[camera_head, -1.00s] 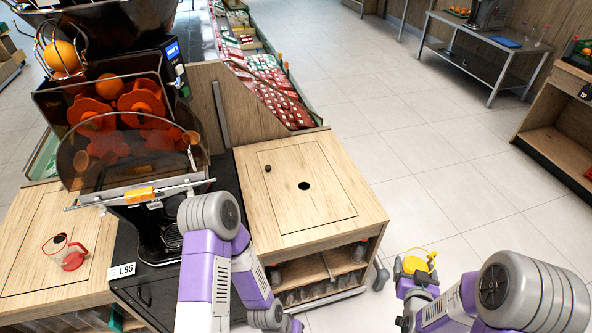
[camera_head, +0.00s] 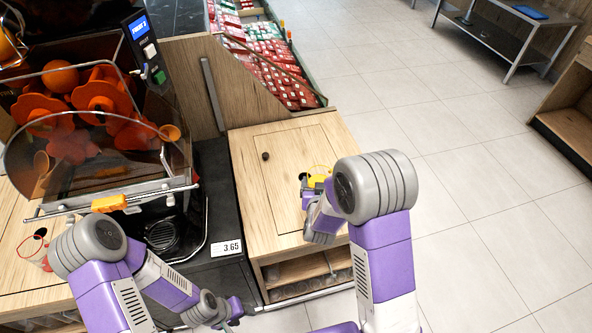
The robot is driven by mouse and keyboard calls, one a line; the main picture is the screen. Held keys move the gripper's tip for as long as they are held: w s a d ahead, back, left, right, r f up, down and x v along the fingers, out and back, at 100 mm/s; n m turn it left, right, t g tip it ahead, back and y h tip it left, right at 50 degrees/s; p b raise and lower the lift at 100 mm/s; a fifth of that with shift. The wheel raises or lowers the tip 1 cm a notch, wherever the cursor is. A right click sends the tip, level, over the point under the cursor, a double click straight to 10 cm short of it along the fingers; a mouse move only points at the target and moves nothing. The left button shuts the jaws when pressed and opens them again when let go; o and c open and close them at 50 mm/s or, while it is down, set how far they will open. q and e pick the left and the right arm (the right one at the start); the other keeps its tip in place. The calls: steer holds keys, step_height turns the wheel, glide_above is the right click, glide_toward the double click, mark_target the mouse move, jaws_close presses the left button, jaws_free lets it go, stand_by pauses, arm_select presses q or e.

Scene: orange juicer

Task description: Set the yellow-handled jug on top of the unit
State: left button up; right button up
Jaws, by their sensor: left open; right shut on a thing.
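The yellow-handled jug (camera_head: 319,179) is over the right part of the wooden unit's top (camera_head: 262,205). Its yellow part and a thin yellow rim show; the arm hides much of the rest. I cannot tell whether it touches the top. My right gripper (camera_head: 308,192) is shut on the jug, partly hidden by its own wrist. My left gripper (camera_head: 234,312) is open and empty, low in front of the unit and to its left, apart from the jug.
The orange juicer (camera_head: 95,120) stands to the left, with a clear cover and a front bar. A red-handled jug (camera_head: 38,250) stands on the left counter. A price tag (camera_head: 227,248) is nearby.

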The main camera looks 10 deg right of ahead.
steer(key=shift+w+a+f+m+h+b, duration=0.15)
steer(key=shift+w+m+h+b, duration=0.15)
steer(key=shift+w+m+h, duration=0.3)
steer(key=shift+w+a+m+g+h+b, duration=0.2)
steer(key=shift+w+m+g+h+b, duration=0.1)
steer(key=shift+m+g+h, duration=0.15)
steer(key=a+f+m+h+b, duration=0.1)
steer(key=f+b, duration=0.1)
steer(key=f, duration=0.1)
steer(key=a+f+m+g+h+b, duration=0.1)
steer(key=f+b, duration=0.1)
steer(key=f, duration=0.2)
steer(key=w+a+f+m+g+h+b, duration=0.1)
steer(key=a+f+b, duration=0.1)
steer(key=f, duration=0.1)
steer(key=shift+f, duration=0.15)
steer(key=shift+f, duration=0.15)
steer(key=o, duration=1.3)
steer(key=shift+s+f, duration=0.1)
steer(key=shift+o, duration=0.2)
